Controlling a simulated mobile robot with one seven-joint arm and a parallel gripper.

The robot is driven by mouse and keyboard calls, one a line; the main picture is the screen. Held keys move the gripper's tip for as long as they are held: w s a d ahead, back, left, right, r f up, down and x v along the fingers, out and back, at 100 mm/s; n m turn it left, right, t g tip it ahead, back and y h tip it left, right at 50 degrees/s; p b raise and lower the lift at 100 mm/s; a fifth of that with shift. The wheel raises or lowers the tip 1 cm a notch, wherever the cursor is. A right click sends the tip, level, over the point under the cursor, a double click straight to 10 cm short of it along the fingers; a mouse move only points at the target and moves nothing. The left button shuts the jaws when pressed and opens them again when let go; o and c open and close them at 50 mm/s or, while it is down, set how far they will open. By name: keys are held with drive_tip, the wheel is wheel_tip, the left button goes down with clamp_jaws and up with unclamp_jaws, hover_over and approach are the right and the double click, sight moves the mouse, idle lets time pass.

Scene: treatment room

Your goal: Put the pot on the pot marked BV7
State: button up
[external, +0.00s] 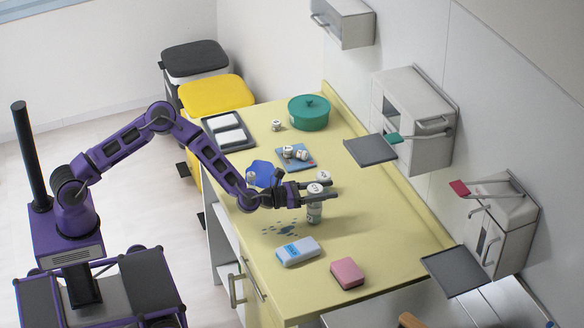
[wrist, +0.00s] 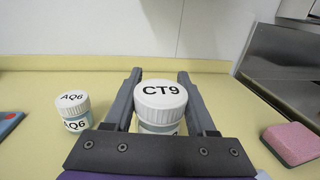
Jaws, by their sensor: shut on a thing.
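My gripper (external: 318,194) is shut on a white-lidded pot marked CT9 (wrist: 160,95), with one finger on each side of it in the wrist view. The pot is upright. A pot marked AQ6 (wrist: 72,108) stands to the left in the wrist view, apart from the gripper. No BV7 mark is readable.
A light blue pack (external: 297,251) and a pink sponge (external: 347,272) lie near the front. The yellow counter (external: 390,240) is clear at right.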

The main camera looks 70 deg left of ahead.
drive_tip(key=shift+f, duration=0.2)
drive_tip(key=o, duration=1.4)
drive_tip(key=shift+c, duration=0.2)
drive_tip(key=shift+r, duration=0.1)
drive_tip(key=s+a, duration=0.2)
drive_tip(key=s, duration=1)
drive_tip(key=shift+w, duration=0.1)
